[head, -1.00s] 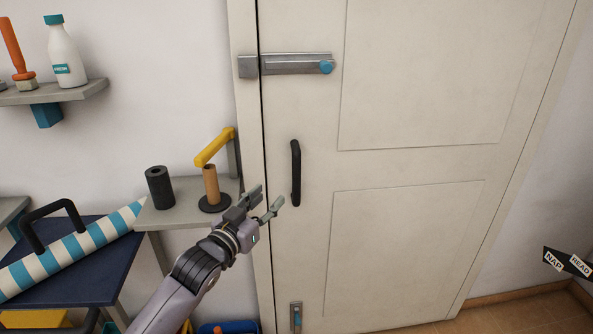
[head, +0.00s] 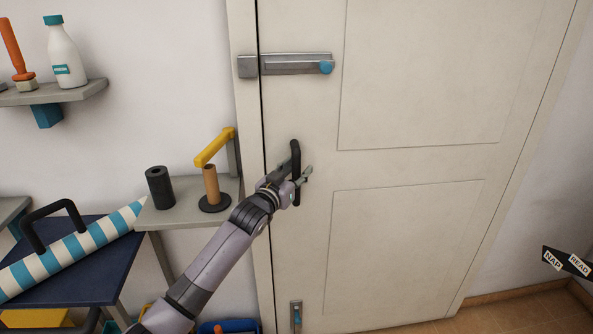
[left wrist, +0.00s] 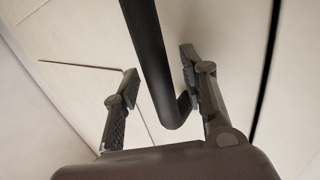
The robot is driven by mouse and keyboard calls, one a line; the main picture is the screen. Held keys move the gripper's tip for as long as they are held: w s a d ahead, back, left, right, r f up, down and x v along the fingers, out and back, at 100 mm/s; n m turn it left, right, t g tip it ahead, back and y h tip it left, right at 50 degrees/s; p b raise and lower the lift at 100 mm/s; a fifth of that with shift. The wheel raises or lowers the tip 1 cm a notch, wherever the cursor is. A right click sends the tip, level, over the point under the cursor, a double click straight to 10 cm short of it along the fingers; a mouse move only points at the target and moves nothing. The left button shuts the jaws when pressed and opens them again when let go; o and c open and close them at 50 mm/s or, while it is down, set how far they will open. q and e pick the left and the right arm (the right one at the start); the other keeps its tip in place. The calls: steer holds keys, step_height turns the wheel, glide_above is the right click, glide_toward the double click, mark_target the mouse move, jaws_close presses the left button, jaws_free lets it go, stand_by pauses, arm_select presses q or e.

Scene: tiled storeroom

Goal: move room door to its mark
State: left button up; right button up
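The room door (head: 410,168) is a cream panelled door that stands in its frame and looks shut. Its black vertical handle (head: 296,158) is near the door's left edge. My left gripper (head: 302,180) is at the lower part of this handle. In the left wrist view the handle (left wrist: 150,60) runs between the two spread fingers of my left gripper (left wrist: 157,90), closer to the right finger. The fingers are open and not closed on it. No mark for the door can be made out. My right gripper is not in view.
A metal bolt (head: 295,64) with a blue knob is high on the door, and a small latch (head: 296,315) is low on it. A grey shelf (head: 170,215) with a black cylinder (head: 160,187) and a cardboard tube (head: 211,186) stands left of the door.

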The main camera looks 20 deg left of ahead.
arm_select(q)
steer(key=shift+c, duration=0.3)
jaws_close()
stand_by(0.3)
stand_by(0.4)
